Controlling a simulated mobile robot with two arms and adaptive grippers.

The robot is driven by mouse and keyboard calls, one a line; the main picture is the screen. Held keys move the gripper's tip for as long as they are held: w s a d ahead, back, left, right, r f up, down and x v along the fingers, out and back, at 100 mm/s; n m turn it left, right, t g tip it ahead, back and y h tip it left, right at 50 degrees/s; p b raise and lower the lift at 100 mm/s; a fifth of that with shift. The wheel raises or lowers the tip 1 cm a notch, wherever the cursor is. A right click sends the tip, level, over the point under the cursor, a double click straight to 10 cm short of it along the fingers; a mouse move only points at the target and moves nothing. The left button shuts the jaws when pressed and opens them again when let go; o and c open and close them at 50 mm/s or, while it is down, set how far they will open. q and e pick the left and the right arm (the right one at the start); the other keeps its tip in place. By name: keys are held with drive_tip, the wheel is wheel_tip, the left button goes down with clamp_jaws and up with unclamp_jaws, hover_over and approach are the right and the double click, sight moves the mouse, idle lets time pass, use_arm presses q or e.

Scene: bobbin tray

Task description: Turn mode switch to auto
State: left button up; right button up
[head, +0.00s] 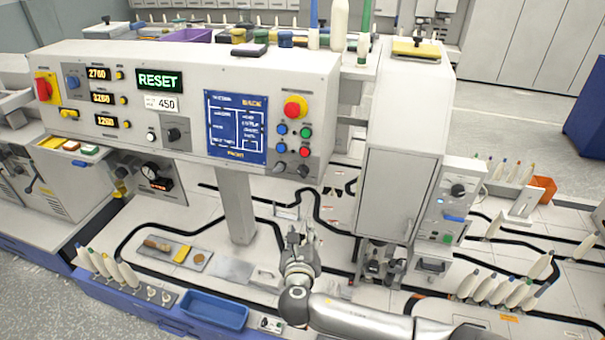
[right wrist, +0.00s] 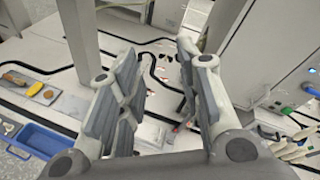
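No switch label is readable as "mode" or "auto". Another black knob (head: 458,190) sits on the small box at the right. My right gripper (head: 298,238) is below the panel, over the white machine bed, apart from all knobs. In the right wrist view, its fingers (right wrist: 158,65) stand apart with nothing between them. My left gripper is out of view.
A panel post (head: 237,205) stands left of my right gripper, and a tall white cabinet (head: 400,150) stands right of it. A blue tray (head: 215,310) is at the front edge. Bobbins (head: 505,290) stand at the right. The panel reads RESET.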

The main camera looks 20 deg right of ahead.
sight(301, 175)
wheel_tip(301, 175, up, 12)
drive_tip(key=s+a+n+t, duration=0.2)
drive_tip(key=n+t, duration=0.1)
drive_tip(key=n, duration=0.1)
drive_tip(key=shift+h, duration=0.4)
drive_tip(key=p+x, duration=0.1)
drive_tip(key=x, duration=0.3)
drive_tip(key=p+x, duration=0.2)
drive_tip(key=x, duration=0.3)
drive_tip(key=shift+d+f, duration=0.2)
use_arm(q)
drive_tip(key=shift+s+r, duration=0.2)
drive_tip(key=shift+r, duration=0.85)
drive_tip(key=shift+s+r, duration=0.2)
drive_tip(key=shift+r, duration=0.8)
use_arm(e)
drive_tip(key=shift+x, duration=1.1)
drive_tip(key=shift+f, duration=0.15)
clamp_jaws()
